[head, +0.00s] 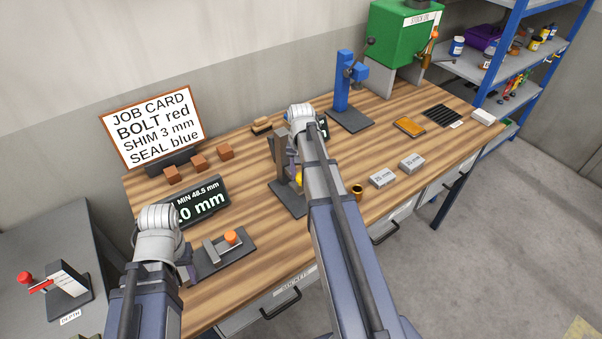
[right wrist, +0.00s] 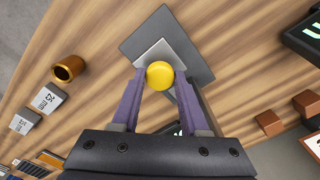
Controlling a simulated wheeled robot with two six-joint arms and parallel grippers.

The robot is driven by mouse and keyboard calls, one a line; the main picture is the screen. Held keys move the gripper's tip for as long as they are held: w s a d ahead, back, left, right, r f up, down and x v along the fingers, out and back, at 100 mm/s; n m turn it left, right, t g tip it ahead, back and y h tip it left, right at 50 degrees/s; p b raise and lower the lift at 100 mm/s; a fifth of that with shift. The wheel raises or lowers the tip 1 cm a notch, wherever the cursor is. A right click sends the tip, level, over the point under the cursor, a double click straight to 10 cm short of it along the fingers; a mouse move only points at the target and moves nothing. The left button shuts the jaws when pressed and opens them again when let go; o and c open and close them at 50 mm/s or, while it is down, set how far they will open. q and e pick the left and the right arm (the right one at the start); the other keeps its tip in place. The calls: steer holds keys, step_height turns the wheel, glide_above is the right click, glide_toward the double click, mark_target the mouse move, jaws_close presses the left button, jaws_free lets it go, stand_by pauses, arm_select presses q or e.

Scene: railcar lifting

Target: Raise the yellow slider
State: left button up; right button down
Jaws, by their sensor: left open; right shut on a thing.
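The yellow slider (right wrist: 160,75) shows as a round yellow knob in the right wrist view, in front of a grey block on a dark base plate (right wrist: 190,35). My right gripper (right wrist: 153,78) is shut on it, with one purple finger at each side. In the head view my right arm covers most of the yellow slider (head: 298,178). The slider's dark stand (head: 280,150) rises beside the arm. My left gripper (head: 160,222) is over the left front of the bench, open; its fingertips are hidden by its own wrist.
A dark fixture with an orange knob (head: 231,237) lies near my left wrist, before a partly covered display (head: 203,202). A blue stand (head: 343,85) is behind my right arm. Grey blocks (head: 382,179) and a brass cup (head: 357,192) stand to its right.

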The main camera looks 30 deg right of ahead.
mark_target(301, 176)
stand_by(0.8)
step_height(301, 176, up, 6)
steer(key=p, duration=0.6)
steer(key=shift+r, duration=0.1)
steer(key=shift+c, duration=2.1)
jaws_free()
step_height(301, 176, up, 8)
steer(key=p, duration=0.7)
steer(key=shift+p, duration=0.4)
